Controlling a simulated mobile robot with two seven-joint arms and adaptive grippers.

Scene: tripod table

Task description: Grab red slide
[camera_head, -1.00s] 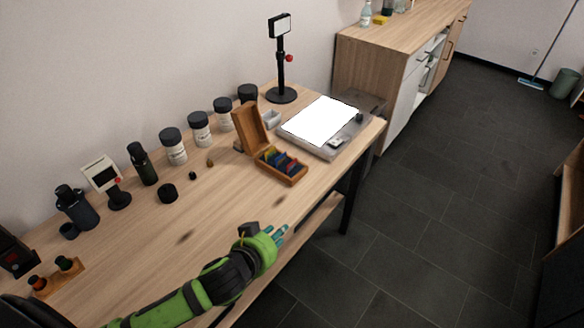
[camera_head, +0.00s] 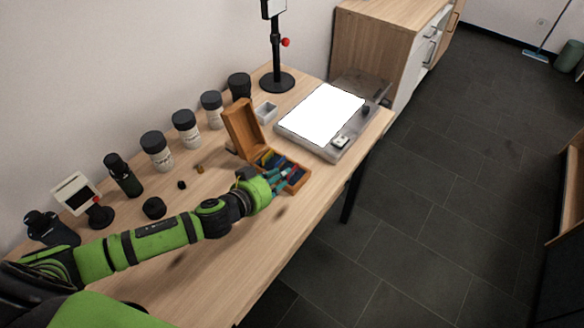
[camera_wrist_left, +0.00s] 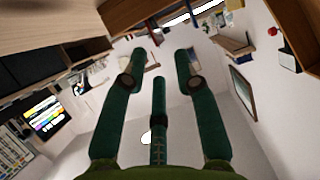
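An open wooden slide box (camera_head: 300,184) lies on the table with its lid (camera_head: 241,128) raised. Several coloured slides (camera_head: 268,158), yellow and blue among them, stand in it. I cannot clearly single out a red slide, since my fingers cover part of the box. My left gripper (camera_head: 280,180) is at the near left side of the box, its fingers over or beside the near edge; contact cannot be told. In the left wrist view its dark green fingers (camera_wrist_left: 160,60) are spread apart with nothing between them. My right gripper is not in view.
A light plate device (camera_head: 322,115) sits right of the box, with a black stand (camera_head: 277,80) behind. White jars with dark lids (camera_head: 186,128) line the wall side. A small white tray (camera_head: 265,111) stands behind the box. The table's front edge is clear.

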